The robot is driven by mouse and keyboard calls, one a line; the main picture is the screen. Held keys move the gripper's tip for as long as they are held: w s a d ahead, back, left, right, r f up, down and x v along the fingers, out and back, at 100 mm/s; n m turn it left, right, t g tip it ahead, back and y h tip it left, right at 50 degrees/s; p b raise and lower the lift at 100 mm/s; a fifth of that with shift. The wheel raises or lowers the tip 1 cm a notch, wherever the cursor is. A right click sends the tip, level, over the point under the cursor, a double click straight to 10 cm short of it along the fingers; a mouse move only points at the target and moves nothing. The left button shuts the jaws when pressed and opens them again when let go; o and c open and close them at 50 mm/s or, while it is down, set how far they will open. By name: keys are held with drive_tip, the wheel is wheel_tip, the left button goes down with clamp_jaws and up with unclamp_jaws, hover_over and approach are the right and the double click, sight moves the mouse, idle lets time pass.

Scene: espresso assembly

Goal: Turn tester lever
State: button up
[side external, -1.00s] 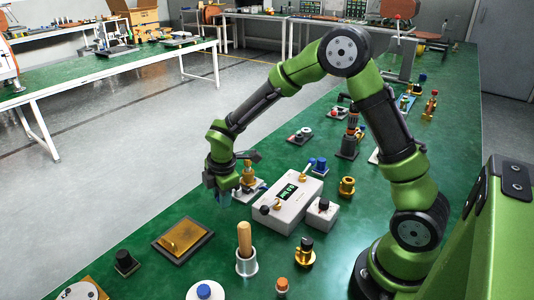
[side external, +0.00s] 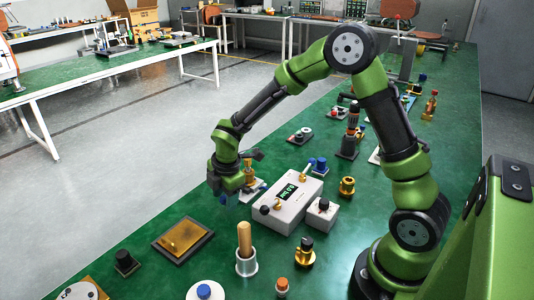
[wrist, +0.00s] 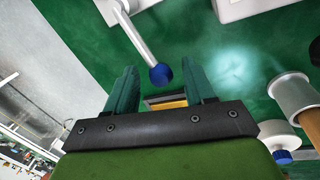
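In the wrist view, a pale metal lever (wrist: 136,40) ends in a round blue knob (wrist: 161,75). The lever slants down from a white part (wrist: 117,8) at the top edge. My gripper (wrist: 160,70) is open, with one teal finger on each side of the knob and a gap on both sides. In the side view my gripper (side external: 226,198) is low over the bench, just left of the white tester box (side external: 295,206) with its lit display (side external: 286,192). The lever cannot be made out clearly there behind my gripper.
A gold plate in a dark frame (side external: 163,252) lies at the front left. A metal cup (side external: 246,265) with a wooden handle stands to its right, near a white disc with a blue knob (side external: 204,291). A gold fitting (side external: 347,186) stands right of the box.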

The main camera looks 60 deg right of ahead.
drive_tip(key=s+r, duration=0.3)
drive_tip(key=r, duration=1.3)
drive_tip(key=shift+a+r, duration=0.3)
drive_tip(key=shift+a, duration=0.05)
drive_tip(key=s+r+m+t+y, duration=0.1)
drive_tip(key=s+m+t, duration=0.1)
drive_tip(key=s+m, duration=0.6)
drive_tip(key=s+r+m+t+y, duration=0.1)
drive_tip(key=s+r+m+t, duration=0.1)
drive_tip(key=s+m, duration=0.7)
drive_tip(key=shift+s+r+m+t, duration=0.15)
drive_tip(key=shift+r+m+t, duration=0.25)
drive_tip(key=shift+m, duration=0.8)
drive_tip(key=shift+f, duration=0.1)
